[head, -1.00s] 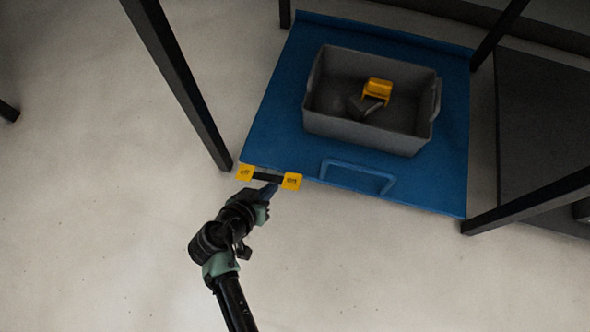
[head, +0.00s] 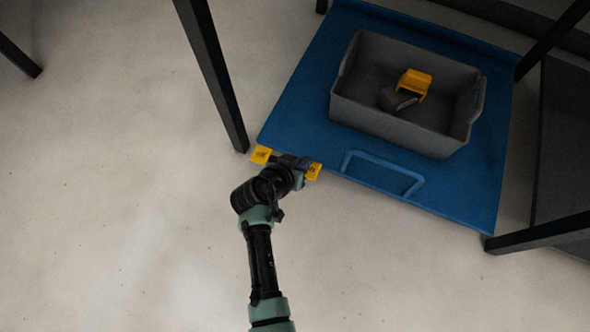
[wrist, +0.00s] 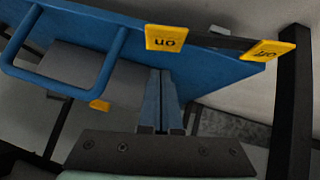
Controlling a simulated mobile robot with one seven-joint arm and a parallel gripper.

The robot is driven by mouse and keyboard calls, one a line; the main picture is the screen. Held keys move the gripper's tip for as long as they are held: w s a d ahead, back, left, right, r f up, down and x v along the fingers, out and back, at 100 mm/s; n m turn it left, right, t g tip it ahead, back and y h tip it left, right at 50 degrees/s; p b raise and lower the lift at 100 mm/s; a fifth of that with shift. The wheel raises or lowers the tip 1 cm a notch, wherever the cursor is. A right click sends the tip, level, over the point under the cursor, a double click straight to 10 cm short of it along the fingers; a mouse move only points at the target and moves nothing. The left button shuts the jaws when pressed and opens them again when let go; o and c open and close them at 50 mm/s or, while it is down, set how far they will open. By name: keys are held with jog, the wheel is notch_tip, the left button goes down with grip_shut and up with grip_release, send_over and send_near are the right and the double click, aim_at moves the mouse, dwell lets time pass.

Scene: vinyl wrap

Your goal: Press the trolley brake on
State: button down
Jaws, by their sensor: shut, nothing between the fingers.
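The trolley is a blue flat deck (head: 300,110) with a blue loop handle (head: 385,170) on its near edge. At its near left corner is a dark brake bar with a yellow OFF plate (head: 261,155) at the left end and a yellow ON plate (head: 313,171) at the right end. In the wrist view the lettering is inverted, with the ON plate (wrist: 166,38) left and the OFF plate (wrist: 267,50) right. My gripper (wrist: 161,74) is shut and empty, its tips close to the ON plate. I cannot tell whether they touch. My wrist partly covers the bar in the head view.
A grey bin (head: 390,125) stands on the deck with a yellow and grey item (head: 413,84) inside. A dark table leg (head: 213,75) rises just left of the brake, and another (head: 540,238) stands at the right. The floor (head: 120,220) at left and front is clear.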

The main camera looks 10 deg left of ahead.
aim_at(312, 178)
jog(key=shift+s+d+f+b, duration=0.15)
jog(key=shift+f+b, duration=0.3)
jog(key=shift+f, duration=0.4)
jog(key=shift+s+d+f+b, duration=0.15)
jog(key=shift+f+b, duration=0.25)
jog(key=shift+f, duration=0.4)
jog(key=shift+d+f+y, duration=0.25)
jog(key=shift+f+y, duration=0.05)
jog(key=shift+y, duration=0.1)
jog(key=shift+s+d+f+m+y+p, duration=0.15)
jog(key=shift+d+f+m+y+p, duration=0.15)
jog(key=shift+m+y+p, duration=0.15)
jog(key=shift+d+f+m+t+y+p, duration=0.25)
jog(key=shift+f+m+t+y+p, duration=0.15)
jog(key=shift+f+y, duration=0.25)
jog(key=shift+s+f, duration=0.1)
jog(key=shift+f, duration=0.1)
jog(key=shift+d+f, duration=0.1)
jog(key=shift+f, duration=0.35)
